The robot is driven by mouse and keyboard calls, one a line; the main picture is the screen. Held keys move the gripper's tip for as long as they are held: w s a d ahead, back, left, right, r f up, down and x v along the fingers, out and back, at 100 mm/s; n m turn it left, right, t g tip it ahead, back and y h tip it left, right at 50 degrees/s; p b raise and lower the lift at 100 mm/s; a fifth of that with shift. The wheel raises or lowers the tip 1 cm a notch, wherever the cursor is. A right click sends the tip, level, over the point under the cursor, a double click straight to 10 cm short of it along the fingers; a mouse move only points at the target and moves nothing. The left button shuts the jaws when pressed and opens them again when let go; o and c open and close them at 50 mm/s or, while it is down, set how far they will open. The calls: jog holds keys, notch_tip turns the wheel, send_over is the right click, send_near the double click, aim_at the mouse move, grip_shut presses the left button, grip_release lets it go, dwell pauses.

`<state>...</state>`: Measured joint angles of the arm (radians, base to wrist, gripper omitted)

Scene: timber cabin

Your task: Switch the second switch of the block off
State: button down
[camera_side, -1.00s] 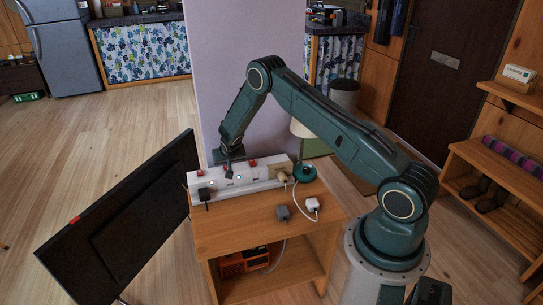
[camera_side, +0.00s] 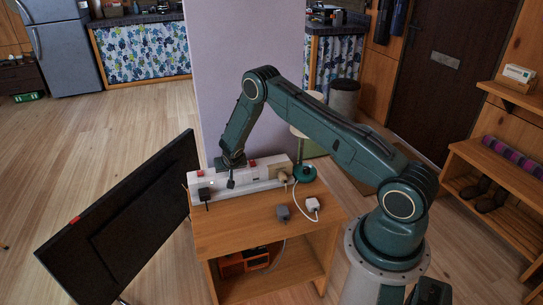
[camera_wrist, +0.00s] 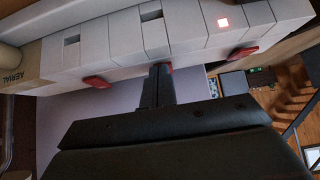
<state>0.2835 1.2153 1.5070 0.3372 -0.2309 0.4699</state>
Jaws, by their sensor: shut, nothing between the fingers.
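The white switch block (camera_side: 262,184) lies along the back of the small wooden table, with red switches on its far side. In the wrist view the block (camera_wrist: 110,40) crosses the top, with a red switch at left (camera_wrist: 97,82) and another at right (camera_wrist: 243,53). A red sliver of a middle switch (camera_wrist: 172,67) shows beside my fingertips, mostly hidden by them. My gripper (camera_side: 231,183) is shut and empty, its tips (camera_wrist: 162,72) at this middle switch; contact is unclear.
A black plug (camera_side: 204,194) sits at the block's left end and a beige plug (camera_side: 283,176) at its right. A grey plug (camera_side: 283,213) and a white plug (camera_side: 312,205) lie in front on the table.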

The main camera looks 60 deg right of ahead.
dwell(0.4)
jog(key=shift+r, duration=0.75)
jog(key=shift+r, duration=0.15)
jog(key=shift+s+a+r, duration=0.1)
jog(key=shift+a+r, duration=0.05)
jog(key=shift+r, duration=0.8)
notch_tip(320, 180, up, 2)
jog(key=shift+s+a+r, duration=0.1)
jog(key=s+a+f+v, duration=0.1)
jog(key=v, duration=0.8)
jog(key=shift+s+a, duration=0.15)
jog(key=shift+s, duration=0.05)
